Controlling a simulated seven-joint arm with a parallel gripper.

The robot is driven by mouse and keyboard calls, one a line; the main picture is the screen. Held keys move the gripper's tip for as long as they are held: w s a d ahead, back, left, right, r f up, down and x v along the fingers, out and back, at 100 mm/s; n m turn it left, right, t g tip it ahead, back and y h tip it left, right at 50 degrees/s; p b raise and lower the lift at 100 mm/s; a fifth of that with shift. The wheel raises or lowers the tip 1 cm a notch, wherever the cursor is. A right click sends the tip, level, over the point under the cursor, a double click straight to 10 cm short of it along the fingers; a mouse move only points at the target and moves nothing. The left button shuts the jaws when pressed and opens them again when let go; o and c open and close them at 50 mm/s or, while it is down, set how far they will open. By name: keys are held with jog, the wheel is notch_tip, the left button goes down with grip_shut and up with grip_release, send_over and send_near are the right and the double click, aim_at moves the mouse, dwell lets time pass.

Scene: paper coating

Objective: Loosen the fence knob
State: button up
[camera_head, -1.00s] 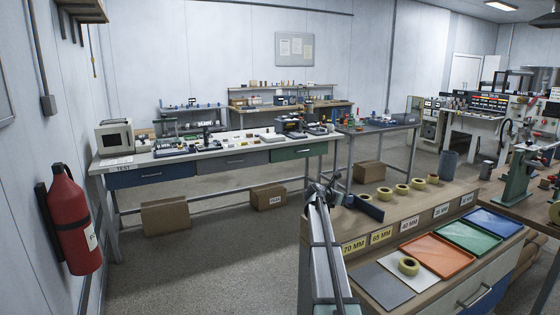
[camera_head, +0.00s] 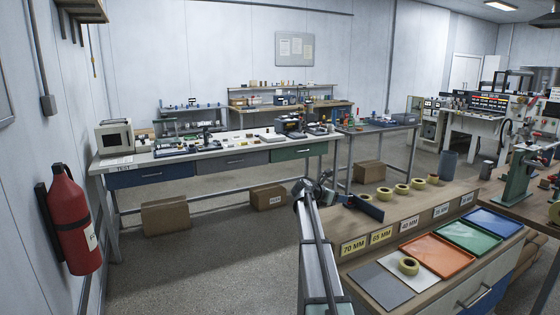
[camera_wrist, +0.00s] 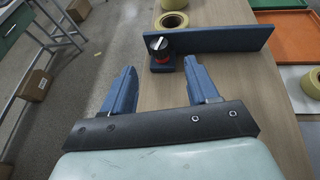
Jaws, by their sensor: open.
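The fence knob (camera_wrist: 158,46) is a dark round knob with a pale top and a red ring below it, on a small dark block. It stands beside the fence (camera_wrist: 222,38), a long dark blue bar on the wooden bench top. In the wrist view my gripper (camera_wrist: 160,66) is open and empty, its two blue fingers apart. The knob shows between and just beyond the fingertips, with no contact visible. In the head view the fence (camera_head: 369,208) lies near the bench's left edge, to the right of my gripper; the knob is too small there to make out clearly.
Several yellow tape rolls (camera_head: 401,189) stand in a row behind the fence. Size labels (camera_head: 381,237) line the bench step. An orange tray (camera_head: 437,256), a green tray (camera_head: 467,236) and a blue tray (camera_head: 493,222) lie at the right. Open floor is to the left.

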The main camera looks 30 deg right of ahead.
jog(key=v, duration=0.7)
jog(key=w+a+r+n+t+y, duration=0.3)
jog(key=w+a+r+n+t, duration=0.2)
jog(key=w+n+t, duration=0.3)
jog(key=w+a+r+n+t+y, duration=0.4)
jog(key=w+a+r+n+t, duration=0.2)
jog(key=n, duration=0.6)
jog(key=shift+w+a+n+t, duration=0.15)
jog(key=shift+w+n+t, duration=0.15)
jog(key=shift+w+t, duration=1.1)
jog(key=shift+n, duration=0.3)
